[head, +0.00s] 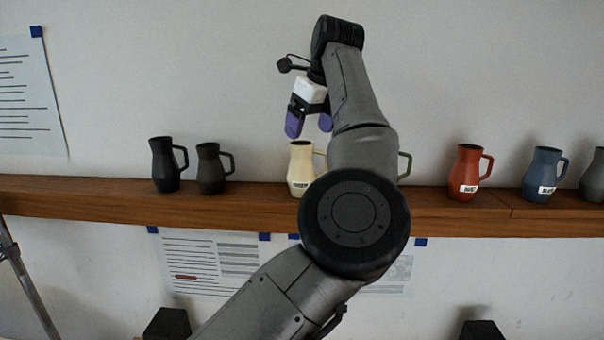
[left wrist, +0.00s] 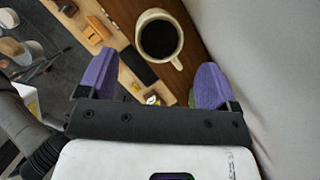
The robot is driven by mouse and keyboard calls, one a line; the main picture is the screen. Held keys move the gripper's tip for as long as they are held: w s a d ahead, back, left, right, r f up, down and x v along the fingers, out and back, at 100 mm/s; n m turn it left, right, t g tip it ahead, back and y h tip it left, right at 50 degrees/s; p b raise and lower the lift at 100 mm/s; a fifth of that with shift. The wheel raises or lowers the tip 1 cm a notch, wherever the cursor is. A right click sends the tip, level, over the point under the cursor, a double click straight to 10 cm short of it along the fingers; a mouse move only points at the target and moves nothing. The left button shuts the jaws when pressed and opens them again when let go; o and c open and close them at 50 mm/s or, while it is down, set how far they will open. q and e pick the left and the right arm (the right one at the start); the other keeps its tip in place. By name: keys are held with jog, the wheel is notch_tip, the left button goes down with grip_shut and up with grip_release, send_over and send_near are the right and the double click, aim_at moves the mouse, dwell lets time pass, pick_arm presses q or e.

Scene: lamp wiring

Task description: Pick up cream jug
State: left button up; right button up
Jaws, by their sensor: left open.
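The cream jug (head: 301,168) stands upright on the wooden shelf in the head view, partly behind my left arm, with a small label on its front. My left gripper (head: 308,125), with purple fingertips, is open and empty just above the jug's mouth. In the left wrist view the cream jug (left wrist: 159,39) shows from above as a round rim with a dark inside and a handle, beyond and between the spread fingers of the gripper (left wrist: 153,84). The fingers do not appear to touch it. My right gripper is not in view.
The wooden shelf (head: 110,198) also carries a black jug (head: 165,165), a dark grey jug (head: 211,169), a red jug (head: 465,172), a blue jug (head: 542,174) and a grey jug (head: 594,176). A green handle (head: 405,165) shows behind my arm. The wall is close behind.

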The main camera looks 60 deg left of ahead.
aim_at(303, 143)
pick_arm(q)
jog(key=shift+p+x, duration=0.7)
jog(key=shift+x, duration=2.15)
jog(key=shift+s+a+r, duration=0.1)
jog(key=shift+a, duration=0.1)
jog(key=c, duration=1.3)
